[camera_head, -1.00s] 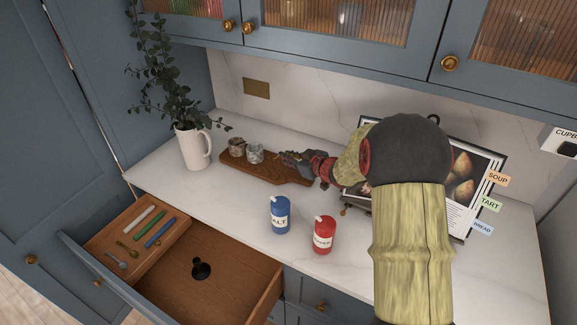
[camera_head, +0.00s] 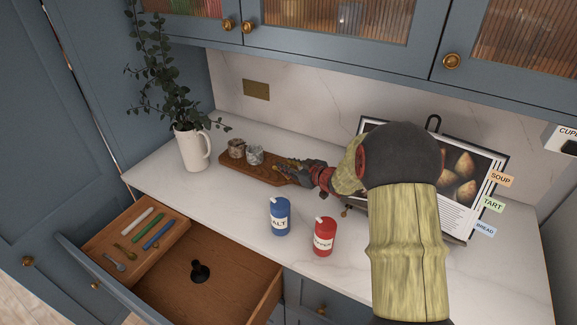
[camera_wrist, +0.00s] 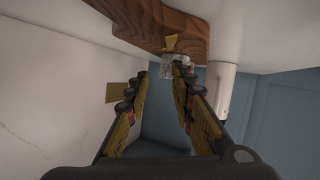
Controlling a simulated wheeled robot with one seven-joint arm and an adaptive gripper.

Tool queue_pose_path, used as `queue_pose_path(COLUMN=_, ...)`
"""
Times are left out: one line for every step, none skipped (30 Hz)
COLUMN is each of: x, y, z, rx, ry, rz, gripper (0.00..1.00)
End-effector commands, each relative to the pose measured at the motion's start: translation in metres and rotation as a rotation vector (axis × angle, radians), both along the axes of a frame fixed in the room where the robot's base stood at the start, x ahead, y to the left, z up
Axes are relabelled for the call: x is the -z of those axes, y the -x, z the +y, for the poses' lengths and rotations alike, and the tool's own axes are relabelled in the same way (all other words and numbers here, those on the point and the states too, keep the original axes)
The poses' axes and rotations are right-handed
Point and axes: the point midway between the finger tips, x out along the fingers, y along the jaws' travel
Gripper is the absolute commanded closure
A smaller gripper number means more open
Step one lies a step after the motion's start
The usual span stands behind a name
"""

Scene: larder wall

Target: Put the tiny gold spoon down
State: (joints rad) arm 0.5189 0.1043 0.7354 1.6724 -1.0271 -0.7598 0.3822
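My gripper (camera_head: 284,166) is low over the right part of the wooden board (camera_head: 236,172), to the right of two small stone pots (camera_head: 255,154). In the wrist view its two fingers (camera_wrist: 163,75) stand apart, with nothing clearly held between them. A small gold patch (camera_wrist: 170,42) shows against the board, by one stone pot (camera_wrist: 179,66); I cannot tell if it is the tiny gold spoon. A gold-coloured spoon (camera_head: 126,253) lies in the tray of the open drawer, beside a grey spoon (camera_head: 115,262).
A blue salt shaker (camera_head: 280,217) and a red shaker (camera_head: 324,237) stand on the counter in front of my arm. A white jug (camera_head: 191,147) with a plant stands left of the board. An open cookbook (camera_head: 470,180) stands behind my arm. Front-left counter is clear.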

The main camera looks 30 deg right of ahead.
Motion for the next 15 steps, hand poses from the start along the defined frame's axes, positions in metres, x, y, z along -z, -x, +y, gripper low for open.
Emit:
queue_pose_path(x=0.000, y=0.000, z=0.000, rx=0.000, ry=0.000, rz=0.000, gripper=0.73)
queue_pose_path(x=0.000, y=0.000, z=0.000, rx=0.000, ry=0.000, rz=0.000, gripper=0.73)
queue_pose_path(x=0.000, y=0.000, z=0.000, rx=0.000, ry=0.000, rz=0.000, gripper=0.73)
queue_pose_path(x=0.000, y=0.000, z=0.000, rx=0.000, ry=0.000, rz=0.000, gripper=0.73)
queue_pose_path(x=0.000, y=0.000, z=0.000, rx=0.000, ry=0.000, rz=0.000, gripper=0.73)
queue_pose_path(x=0.000, y=0.000, z=0.000, rx=0.000, ry=0.000, rz=0.000, gripper=0.73)
queue_pose_path(x=0.000, y=0.000, z=0.000, rx=0.000, ry=0.000, rz=0.000, gripper=0.73)
queue_pose_path(x=0.000, y=0.000, z=0.000, rx=0.000, ry=0.000, rz=0.000, gripper=0.73)
queue_pose_path(x=-0.001, y=0.000, z=0.000, rx=0.000, ry=0.000, rz=0.000, gripper=0.73)
queue_pose_path(x=-0.003, y=0.000, z=0.000, rx=0.000, ry=0.001, rz=0.000, gripper=0.73)
queue_pose_path(x=-0.004, y=0.000, z=0.000, rx=0.000, ry=0.001, rz=0.000, gripper=0.73)
queue_pose_path(x=-0.006, y=0.003, z=-0.001, rx=0.000, ry=0.000, rz=0.001, gripper=0.73)
queue_pose_path(x=-0.007, y=0.006, z=-0.001, rx=0.001, ry=0.001, rz=0.001, gripper=0.73)
queue_pose_path(x=-0.009, y=0.010, z=-0.002, rx=0.002, ry=0.000, rz=0.002, gripper=0.73)
queue_pose_path(x=-0.012, y=0.015, z=-0.004, rx=0.003, ry=0.000, rz=0.000, gripper=0.73)
